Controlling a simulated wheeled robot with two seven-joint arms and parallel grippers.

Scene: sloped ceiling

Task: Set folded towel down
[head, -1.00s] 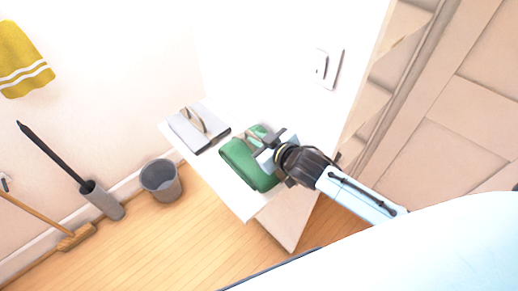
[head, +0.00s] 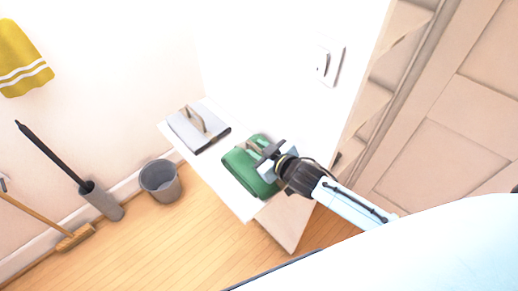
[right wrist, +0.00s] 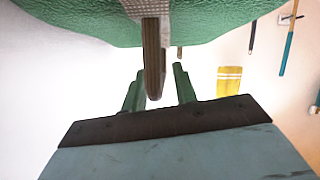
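The folded towel (head: 240,169) is green, with a pale raised grip on top, and lies on the white shelf (head: 228,196), near its right end. My right gripper (head: 262,153) is at the towel's upper right side. In the right wrist view the green towel (right wrist: 215,22) fills the top edge, and its grip (right wrist: 152,58) hangs down between my fingers. The fingers (right wrist: 158,88) are apart, with gaps to the grip, so the gripper looks open around it. The towel's underside is hidden. My left gripper is not in view.
A grey folded piece (head: 190,132) with a similar grip lies on the shelf left of the towel. A wall panel with a switch (head: 322,64) rises behind. A grey bin (head: 160,181), a broom (head: 76,238) and a yellow towel (head: 22,60) are at left.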

